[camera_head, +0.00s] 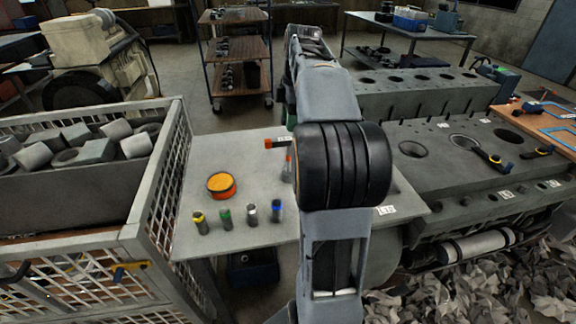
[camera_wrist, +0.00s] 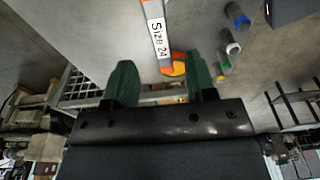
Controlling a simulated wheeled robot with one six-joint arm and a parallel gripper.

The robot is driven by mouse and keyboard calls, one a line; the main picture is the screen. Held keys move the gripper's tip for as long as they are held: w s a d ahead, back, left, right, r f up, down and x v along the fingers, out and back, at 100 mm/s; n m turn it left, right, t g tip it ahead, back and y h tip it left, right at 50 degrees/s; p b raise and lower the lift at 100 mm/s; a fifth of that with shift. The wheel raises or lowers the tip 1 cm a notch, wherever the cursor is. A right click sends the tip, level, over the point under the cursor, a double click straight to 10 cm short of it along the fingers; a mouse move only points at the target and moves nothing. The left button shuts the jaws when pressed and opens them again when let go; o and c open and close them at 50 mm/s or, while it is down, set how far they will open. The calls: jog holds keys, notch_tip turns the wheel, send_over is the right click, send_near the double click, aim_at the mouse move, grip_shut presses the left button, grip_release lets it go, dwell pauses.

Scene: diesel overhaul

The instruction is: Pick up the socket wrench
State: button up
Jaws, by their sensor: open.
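A bar-shaped tool with orange ends and a white "Size 24" label (camera_wrist: 157,32) shows in the wrist view, lined up with the gap between my fingers. It looks like the wrench, but its head is not clear. My gripper (camera_wrist: 160,64) has two green fingers spread apart, with nothing clamped. I cannot tell how far the fingers are from the tool. In the head view, my arm hides most of the gripper and this part of the table. A red-orange piece (camera_head: 288,168) shows beside my arm, and a red-tipped dark tool (camera_head: 273,143) lies farther back.
The grey table (camera_head: 200,160) holds an orange round tin (camera_head: 221,184) and several colour-banded sockets, one of them blue-banded (camera_head: 277,211). A mesh crate (camera_head: 165,190) of metal parts stands left. A large engine block (camera_head: 450,180) is on the right. A shelf cart (camera_head: 236,50) stands behind.

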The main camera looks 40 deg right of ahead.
aim_at(289, 138)
jog(key=shift+w+a+f, duration=0.1)
jog(key=shift+a+f, duration=0.05)
jog(key=shift+f, duration=1.25)
jog(key=shift+w+a+f, duration=0.1)
jog(key=shift+a+f, duration=0.05)
jog(key=shift+f, duration=1.3)
jog(key=shift+a+f, duration=0.15)
jog(key=shift+f, duration=1.25)
grip_shut()
